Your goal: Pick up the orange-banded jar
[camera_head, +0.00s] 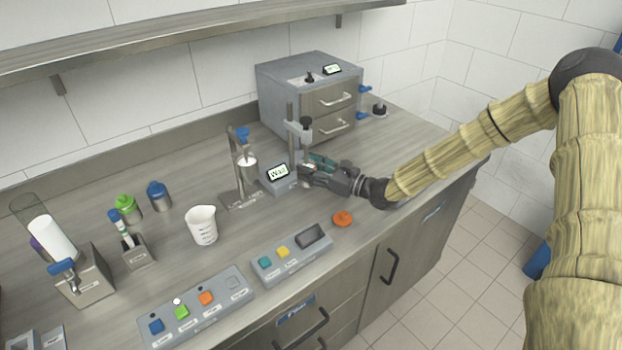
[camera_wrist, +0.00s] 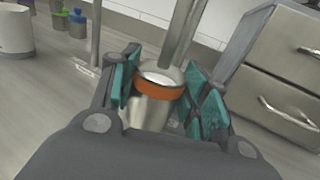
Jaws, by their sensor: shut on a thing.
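The orange-banded jar (camera_wrist: 156,103) is a metal cup with an orange band near its rim and white contents at its open top. In the wrist view it stands between the teal pads of my gripper (camera_wrist: 165,95), which is shut on it. In the head view my gripper (camera_head: 312,170) reaches in from the right, beside the stand with the small "Wait" display (camera_head: 278,172). The jar is mostly hidden there by the gripper and stand. I cannot tell whether the jar's base touches the surface beneath it.
A stand's post (camera_wrist: 180,35) rises just behind the jar. A grey drawer cabinet (camera_head: 310,95) stands behind. An orange lid (camera_head: 343,218) lies near the front edge. A white beaker (camera_head: 202,225), button panels (camera_head: 196,308) and green (camera_head: 127,204) and blue (camera_head: 158,195) jars are to the left.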

